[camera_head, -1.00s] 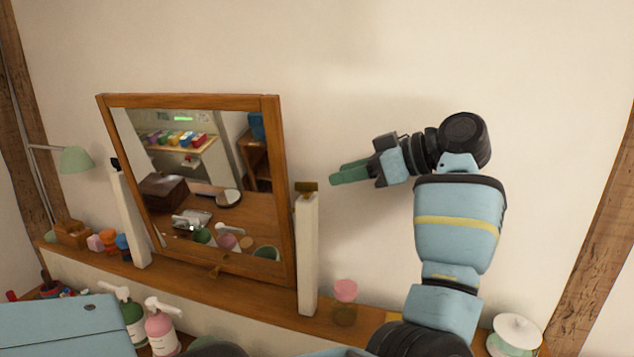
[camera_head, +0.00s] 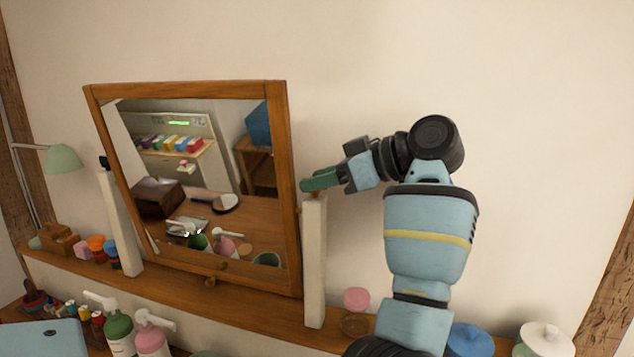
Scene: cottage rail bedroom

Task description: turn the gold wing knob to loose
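The gold wing knob (camera_head: 315,194) is at the top of the white right-hand post beside the tilting mirror (camera_head: 195,180). Only a small bit of it shows below the green fingers, so its turned position is hidden. My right gripper is not in view.
The mirror's wooden frame (camera_head: 283,190) stands just left of the post. A pink-topped jar (camera_head: 356,299) sits on the shelf right of the post. Pump bottles (camera_head: 118,333) stand at lower left. A white lidded jar (camera_head: 545,340) is at lower right. The wall above is clear.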

